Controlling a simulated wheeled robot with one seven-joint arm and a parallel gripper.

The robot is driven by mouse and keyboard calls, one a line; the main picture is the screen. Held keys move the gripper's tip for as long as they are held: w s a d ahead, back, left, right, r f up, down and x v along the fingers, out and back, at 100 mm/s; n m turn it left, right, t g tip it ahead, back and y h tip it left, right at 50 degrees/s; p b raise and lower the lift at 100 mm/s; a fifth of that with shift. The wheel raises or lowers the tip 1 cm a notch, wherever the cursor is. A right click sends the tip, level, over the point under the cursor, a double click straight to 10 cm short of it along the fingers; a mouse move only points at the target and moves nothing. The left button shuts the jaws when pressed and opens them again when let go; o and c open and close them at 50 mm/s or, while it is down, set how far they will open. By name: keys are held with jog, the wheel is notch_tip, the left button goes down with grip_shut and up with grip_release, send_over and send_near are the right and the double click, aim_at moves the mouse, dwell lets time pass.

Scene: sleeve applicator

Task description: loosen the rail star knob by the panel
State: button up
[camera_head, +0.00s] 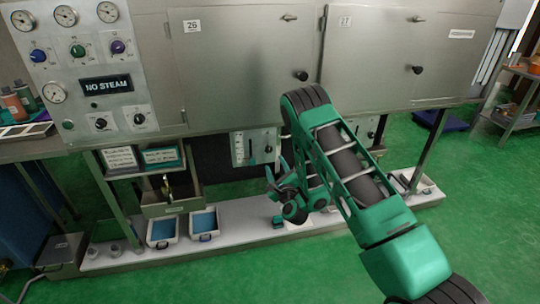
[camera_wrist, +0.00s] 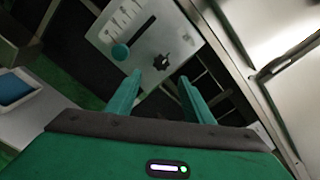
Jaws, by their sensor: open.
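A light grey panel (camera_head: 240,150) hangs below the cabinet marked 26. In the wrist view the same kind of panel (camera_wrist: 150,75) shows a dark slanted slot with a round teal knob (camera_wrist: 120,52) at its lower end. Beside the slot is a small black star knob (camera_wrist: 161,62). My gripper (camera_wrist: 160,76) is open and empty, its two teal fingers apart, with the star knob in the picture just beyond the gap between the tips. I cannot tell the remaining distance. In the head view my gripper (camera_head: 276,170) is below and right of the panel.
A second panel (camera_head: 361,127) is partly behind my arm. White trays with blue contents (camera_head: 162,232) stand on the low white shelf (camera_head: 240,213). The steel cabinets (camera_head: 245,70) hang just above. Green floor in front is open.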

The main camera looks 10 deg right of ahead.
aim_at(269, 151)
jog(key=shift+w+d+r, duration=0.1)
jog(key=shift+w, duration=4.75)
jog(key=c, duration=1)
